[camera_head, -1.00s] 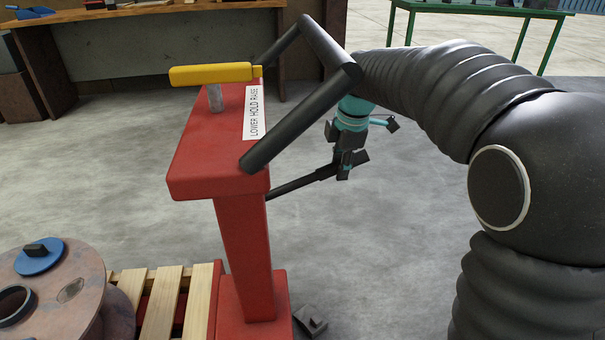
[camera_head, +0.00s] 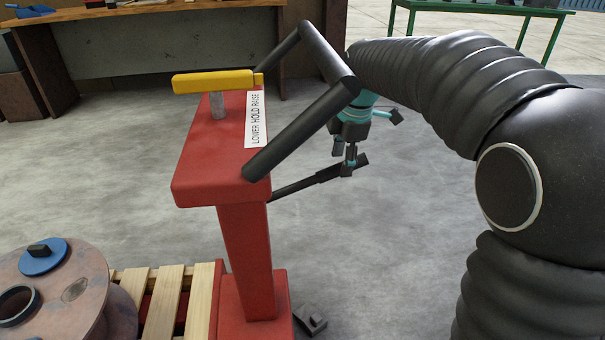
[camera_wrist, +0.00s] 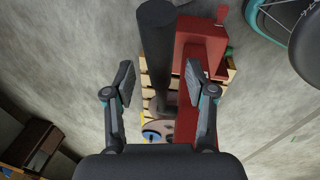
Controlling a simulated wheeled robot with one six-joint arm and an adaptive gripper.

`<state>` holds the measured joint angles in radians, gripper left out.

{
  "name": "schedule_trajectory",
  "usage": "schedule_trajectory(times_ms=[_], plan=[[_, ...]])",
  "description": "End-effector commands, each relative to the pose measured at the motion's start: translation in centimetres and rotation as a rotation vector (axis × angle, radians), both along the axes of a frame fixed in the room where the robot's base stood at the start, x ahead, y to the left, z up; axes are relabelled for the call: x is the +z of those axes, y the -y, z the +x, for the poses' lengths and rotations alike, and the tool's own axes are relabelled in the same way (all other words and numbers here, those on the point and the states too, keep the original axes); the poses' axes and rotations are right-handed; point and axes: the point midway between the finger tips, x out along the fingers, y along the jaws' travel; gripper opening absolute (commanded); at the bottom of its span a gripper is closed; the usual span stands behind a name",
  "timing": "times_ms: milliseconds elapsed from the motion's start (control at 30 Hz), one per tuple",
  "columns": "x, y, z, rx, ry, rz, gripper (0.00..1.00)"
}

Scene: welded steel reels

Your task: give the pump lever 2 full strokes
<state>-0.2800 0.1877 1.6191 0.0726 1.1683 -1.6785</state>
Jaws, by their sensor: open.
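The red pump stand (camera_head: 225,165) stands left of centre in the head view. A black lever bar (camera_head: 297,186) sticks out from its side below the top and ends in a thicker grip. My gripper (camera_head: 350,165) hangs down at the grip end. In the wrist view my gripper (camera_wrist: 162,85) is open, and a dark bar (camera_wrist: 156,50), apparently this lever, runs between the fingers with space on both sides. I cannot tell how deep it lies between them. A yellow handle (camera_head: 215,81) sits on top by a "LOWER HOLD RAISE" label (camera_head: 256,120).
A rusty reel (camera_head: 75,285) and a wooden pallet (camera_head: 163,300) lie at lower left. A small dark object (camera_head: 310,320) lies by the base. The floor right of the stand is open.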

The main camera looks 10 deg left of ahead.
Motion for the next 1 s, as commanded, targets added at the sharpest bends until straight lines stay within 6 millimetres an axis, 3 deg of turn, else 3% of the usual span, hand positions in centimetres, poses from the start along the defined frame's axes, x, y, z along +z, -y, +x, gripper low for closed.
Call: schedule_trajectory(times_ms=[500,1000], plan=[[3.3,0.4,-0.5,0.0,0.001,0.0,0.56],[3.9,1.0,-1.1,-0.044,0.006,0.006,0.56]])
